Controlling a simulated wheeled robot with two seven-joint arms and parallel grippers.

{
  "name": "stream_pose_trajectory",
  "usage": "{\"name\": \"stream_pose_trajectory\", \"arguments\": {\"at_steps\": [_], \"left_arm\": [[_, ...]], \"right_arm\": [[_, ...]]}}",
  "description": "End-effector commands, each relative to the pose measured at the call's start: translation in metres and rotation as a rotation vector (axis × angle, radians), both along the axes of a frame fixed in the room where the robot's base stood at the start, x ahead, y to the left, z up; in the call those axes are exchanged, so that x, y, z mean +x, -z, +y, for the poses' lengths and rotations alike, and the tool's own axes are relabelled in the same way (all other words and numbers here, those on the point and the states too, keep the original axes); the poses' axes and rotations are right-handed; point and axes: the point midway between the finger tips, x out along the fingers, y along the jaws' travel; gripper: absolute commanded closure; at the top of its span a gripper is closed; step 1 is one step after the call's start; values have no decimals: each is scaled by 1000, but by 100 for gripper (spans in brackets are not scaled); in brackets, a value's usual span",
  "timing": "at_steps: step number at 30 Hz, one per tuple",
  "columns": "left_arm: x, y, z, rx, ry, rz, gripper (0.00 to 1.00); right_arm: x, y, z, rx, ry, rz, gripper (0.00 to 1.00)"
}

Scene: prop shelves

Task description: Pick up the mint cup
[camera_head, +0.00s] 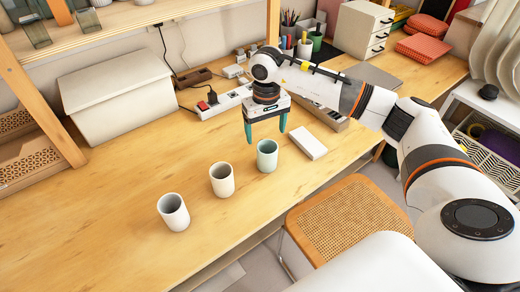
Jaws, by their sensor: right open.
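The mint cup (267,157) stands upright on the wooden table, the farthest right in a slanting row of three cups. A cream cup (222,181) stands in the middle and a white cup (173,212) is nearest at the left. My right gripper (265,131) points down with its teal fingers apart, open and empty. In the picture it is just above and behind the mint cup; I see no grip on the cup. My left gripper is not in view.
A white block (310,146) lies right of the mint cup. Behind my gripper are a power strip (222,101) and a pen holder (290,30). A white box (118,98) stands at the back left. A woven chair (348,218) is at the table's front edge. The table's left front is clear.

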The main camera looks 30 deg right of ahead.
Motion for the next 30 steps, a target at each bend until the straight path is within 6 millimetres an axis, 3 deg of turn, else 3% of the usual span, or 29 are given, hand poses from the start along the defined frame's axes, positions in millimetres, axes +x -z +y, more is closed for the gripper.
{"name": "stream_pose_trajectory", "arguments": {"at_steps": [6,9,14,20,24,30], "left_arm": [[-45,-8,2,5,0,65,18],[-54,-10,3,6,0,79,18],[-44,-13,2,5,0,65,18],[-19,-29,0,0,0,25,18],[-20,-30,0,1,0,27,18],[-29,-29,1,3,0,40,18]], "right_arm": [[-2,39,1,4,1,6,18],[-1,51,2,4,0,2,18],[-2,61,1,6,1,1,18],[-6,89,-2,7,2,5,18],[-4,105,-2,6,1,2,18],[-4,109,-2,7,0,-1,18]]}}
